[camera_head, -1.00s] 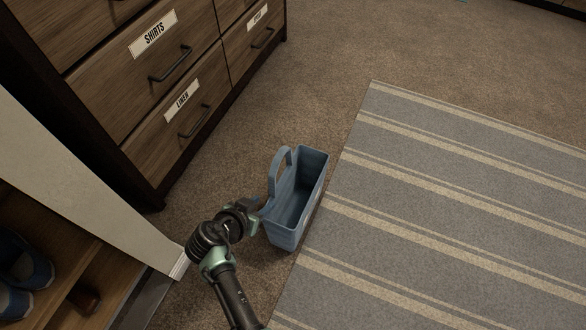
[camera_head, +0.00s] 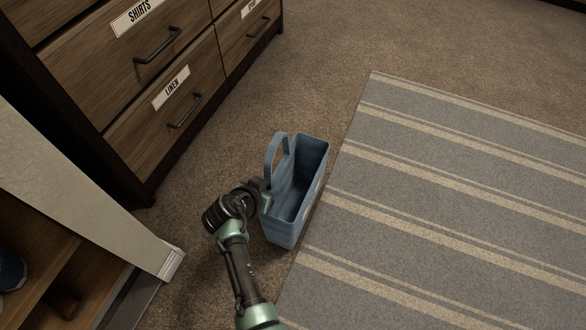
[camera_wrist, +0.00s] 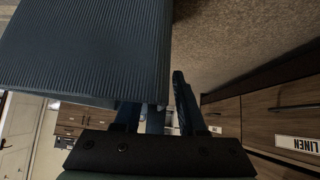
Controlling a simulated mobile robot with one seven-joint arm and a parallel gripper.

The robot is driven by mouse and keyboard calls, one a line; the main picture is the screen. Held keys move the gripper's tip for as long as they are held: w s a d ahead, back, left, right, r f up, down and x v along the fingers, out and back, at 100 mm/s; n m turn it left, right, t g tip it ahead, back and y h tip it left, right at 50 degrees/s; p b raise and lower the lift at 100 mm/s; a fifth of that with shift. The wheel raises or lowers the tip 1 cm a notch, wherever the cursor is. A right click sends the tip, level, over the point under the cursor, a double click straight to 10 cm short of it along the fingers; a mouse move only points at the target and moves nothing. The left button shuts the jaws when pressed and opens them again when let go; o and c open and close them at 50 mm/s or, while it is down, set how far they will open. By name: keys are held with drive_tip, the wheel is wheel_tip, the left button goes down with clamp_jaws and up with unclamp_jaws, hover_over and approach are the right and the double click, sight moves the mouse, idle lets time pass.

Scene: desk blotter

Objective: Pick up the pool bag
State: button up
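The pool bag (camera_head: 311,167) is a blue, open-topped bag with a raised loop handle (camera_head: 270,158) on its left side. It stands upright on the carpet at the left edge of the striped rug. My gripper (camera_head: 265,199) is at the bag's left side, low by the base of the handle. In the wrist view the bag's ribbed wall (camera_wrist: 85,45) fills the upper left. There my gripper (camera_wrist: 156,112) shows two fingers standing apart, with a blue strip between them that looks like part of the handle. Whether the fingers touch it is unclear.
A wooden dresser (camera_head: 160,75) with labelled drawers stands at the upper left. A pale panel and shelf unit (camera_head: 75,195) is at the left, near my arm. The striped rug (camera_head: 450,190) lies flat to the right. Open carpet lies behind the bag.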

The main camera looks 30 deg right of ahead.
drive_tip(key=shift+r, duration=0.1)
clamp_jaws()
idle(1.3)
